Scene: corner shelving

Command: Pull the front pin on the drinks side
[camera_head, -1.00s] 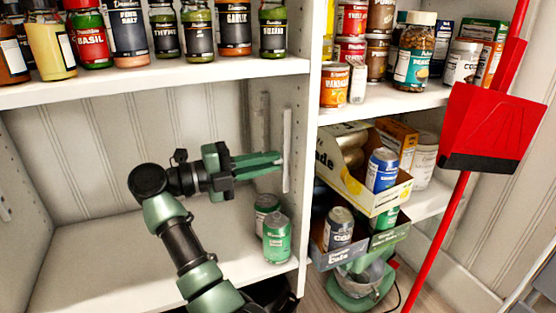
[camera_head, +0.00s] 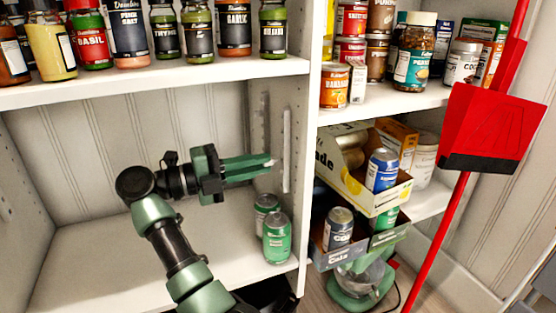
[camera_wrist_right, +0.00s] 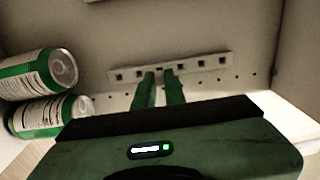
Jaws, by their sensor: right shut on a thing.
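My right gripper (camera_head: 270,163) reaches across the lower left bay, its green fingers pointing right at the side wall. A small pale pin (camera_head: 273,162) shows at the fingertips, and the fingers are shut on it. The slotted support strip (camera_head: 287,150) stands on that side wall, with a slight gap to the fingertips. In the wrist view the fingers (camera_wrist_right: 159,80) point at the strip (camera_wrist_right: 205,64) with its row of square holes; the pin is hardly visible there. My left gripper is out of view.
A green can (camera_head: 277,240) and another can (camera_head: 266,203) stand below the gripper near the divider. Jars line the shelf above (camera_head: 180,75). A red dustpan (camera_head: 492,125) hangs at the right.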

